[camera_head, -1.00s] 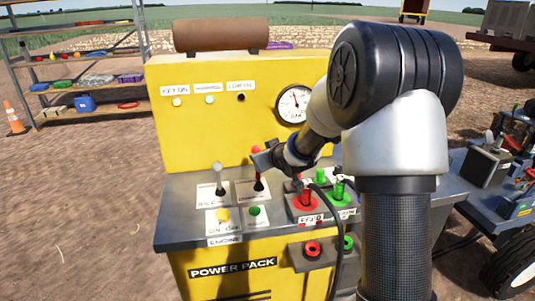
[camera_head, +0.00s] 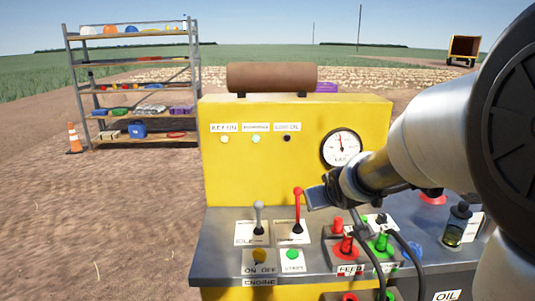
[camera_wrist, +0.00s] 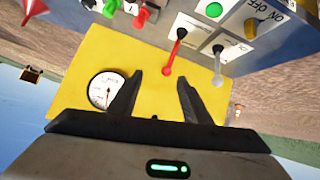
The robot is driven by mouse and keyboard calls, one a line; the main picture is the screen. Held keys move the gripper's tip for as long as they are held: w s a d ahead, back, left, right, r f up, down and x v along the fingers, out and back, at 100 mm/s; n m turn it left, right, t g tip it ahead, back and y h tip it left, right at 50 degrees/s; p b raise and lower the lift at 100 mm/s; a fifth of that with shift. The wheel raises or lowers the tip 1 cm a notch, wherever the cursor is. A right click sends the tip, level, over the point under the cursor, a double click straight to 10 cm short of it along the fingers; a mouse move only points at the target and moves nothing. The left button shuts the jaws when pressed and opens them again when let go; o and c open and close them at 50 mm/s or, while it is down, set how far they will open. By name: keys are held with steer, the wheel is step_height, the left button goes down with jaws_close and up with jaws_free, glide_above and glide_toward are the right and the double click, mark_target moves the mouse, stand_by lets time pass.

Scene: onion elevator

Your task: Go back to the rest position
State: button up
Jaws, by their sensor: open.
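My gripper (camera_head: 318,194) is in front of the yellow power pack panel (camera_head: 300,150), just right of the red-handled lever (camera_head: 298,208). In the wrist view my gripper (camera_wrist: 156,90) has its two dark fingers spread apart with nothing between them. The red lever (camera_wrist: 174,56) stands beyond the fingertips in that view, apart from them. The grey-knobbed lever (camera_head: 259,217) stands to its left, upright. My arm covers the right part of the panel and console.
A pressure gauge (camera_head: 342,148) is on the panel. Red and green hose couplings (camera_head: 347,243) with black hoses are near my arm. The green start button (camera_head: 292,254) is at the console front. A shelf rack (camera_head: 135,88) and a cone (camera_head: 73,138) stand far left on open dirt.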

steer(key=s+a+r+m+g, duration=0.1)
steer(key=s+a+g, duration=0.1)
steer(key=s, duration=1.3)
steer(key=s+a+r+m+g, duration=0.1)
steer(key=s+g, duration=0.2)
steer(key=s, duration=1.1)
step_height(320, 180, up, 15)
steer(key=p, duration=1.5)
steer(key=shift+s+r+y, duration=0.2)
steer(key=shift+y, duration=0.1)
